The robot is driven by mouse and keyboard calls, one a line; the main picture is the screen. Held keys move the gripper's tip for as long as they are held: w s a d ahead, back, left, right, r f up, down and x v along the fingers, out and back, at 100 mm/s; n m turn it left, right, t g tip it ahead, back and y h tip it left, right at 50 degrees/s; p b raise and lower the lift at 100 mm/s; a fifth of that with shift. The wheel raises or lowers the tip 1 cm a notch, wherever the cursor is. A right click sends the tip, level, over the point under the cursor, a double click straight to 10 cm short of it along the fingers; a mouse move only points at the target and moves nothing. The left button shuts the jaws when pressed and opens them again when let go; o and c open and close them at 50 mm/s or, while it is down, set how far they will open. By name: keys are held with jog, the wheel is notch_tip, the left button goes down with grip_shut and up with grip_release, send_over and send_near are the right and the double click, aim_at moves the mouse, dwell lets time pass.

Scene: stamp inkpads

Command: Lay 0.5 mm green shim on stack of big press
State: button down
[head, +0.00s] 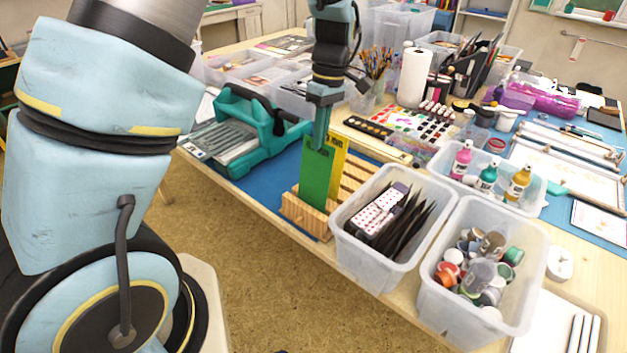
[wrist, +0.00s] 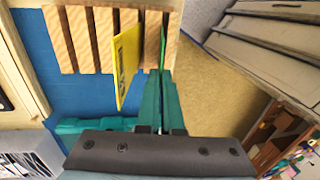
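The green shim (head: 316,178) is an upright green plate with dark print near its top, standing in a slot of the slotted wooden rack (head: 310,218). My gripper (head: 320,138) points down at its top edge. In the wrist view my gripper (wrist: 162,78) has its teal fingers close together on the shim (wrist: 163,45), seen nearly edge-on. The teal press (head: 262,128) stands left of the rack, with a flat grey stack (head: 222,140) on its bed. Markings on the stack are too small to read.
A yellow plate (head: 339,160) stands upright close beside the green shim; it also shows in the wrist view (wrist: 127,62). A clear bin (head: 375,262) of dark items stands right of the rack, near the table edge. Blue mat (head: 265,188) shows between press and rack.

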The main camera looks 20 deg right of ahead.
dwell(0.4)
notch_tip(320, 180, up, 7)
jog(key=d+p, duration=0.1)
jog(key=p, duration=0.5)
jog(key=shift+w+r, duration=0.2)
jog(key=shift+w, duration=0.1)
jog(key=shift+d, duration=0.1)
